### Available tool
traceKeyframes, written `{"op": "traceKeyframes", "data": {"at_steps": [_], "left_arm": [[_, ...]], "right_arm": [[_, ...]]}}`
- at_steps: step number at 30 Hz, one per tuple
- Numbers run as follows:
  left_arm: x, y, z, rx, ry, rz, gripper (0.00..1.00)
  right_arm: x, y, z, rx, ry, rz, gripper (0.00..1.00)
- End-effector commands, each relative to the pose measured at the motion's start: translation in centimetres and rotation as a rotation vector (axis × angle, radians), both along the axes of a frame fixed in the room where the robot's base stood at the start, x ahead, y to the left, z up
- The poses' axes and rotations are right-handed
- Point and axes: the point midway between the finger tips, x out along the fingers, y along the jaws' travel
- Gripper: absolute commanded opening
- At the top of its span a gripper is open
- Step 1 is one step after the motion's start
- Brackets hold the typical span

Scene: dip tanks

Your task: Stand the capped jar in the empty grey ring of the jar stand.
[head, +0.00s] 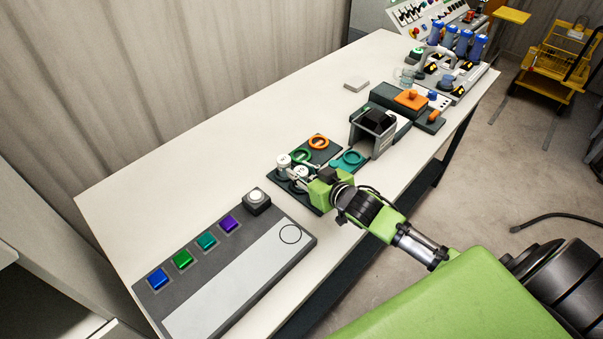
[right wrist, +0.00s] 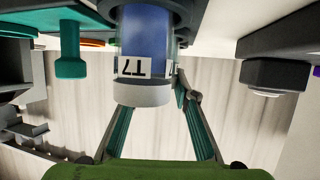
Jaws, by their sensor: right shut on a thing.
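In the right wrist view, a blue jar (right wrist: 146,40) with a pale grey cap and a white label stands between the fingers of my right gripper (right wrist: 158,110). The picture is inverted, so the cap points down in it. Two white round tops show there close together; I cannot tell surely which is the held cap. The grey ring is not clearly visible, and the jar's base is hidden. My left gripper is out of view.
A grey holder (head: 372,135) stands to the right. A button box (head: 256,200) and a long button panel (head: 235,285) lie to the left. The table's back left is clear.

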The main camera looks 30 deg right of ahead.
Motion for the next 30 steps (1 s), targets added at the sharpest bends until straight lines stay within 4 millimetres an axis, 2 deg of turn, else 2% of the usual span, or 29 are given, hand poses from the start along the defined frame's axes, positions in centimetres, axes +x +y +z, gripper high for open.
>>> {"op": "traceKeyframes", "data": {"at_steps": [2,3,5,17,23,30], "left_arm": [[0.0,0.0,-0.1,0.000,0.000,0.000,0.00],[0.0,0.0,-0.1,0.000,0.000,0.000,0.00],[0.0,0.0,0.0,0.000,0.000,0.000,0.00],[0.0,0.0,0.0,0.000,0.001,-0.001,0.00],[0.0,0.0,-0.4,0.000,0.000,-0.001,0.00],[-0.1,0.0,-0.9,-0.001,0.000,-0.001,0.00]], "right_arm": [[0.0,0.0,-0.2,0.000,0.000,0.000,0.05],[0.0,0.0,-0.2,0.000,0.000,0.000,0.32],[0.0,0.0,-0.2,0.000,0.000,0.000,0.43],[-0.2,0.0,0.0,0.000,0.000,0.001,0.43],[-2.4,-0.2,0.8,0.001,0.001,0.002,0.43],[-6.5,-0.7,2.4,-0.001,0.003,0.001,0.43]]}}
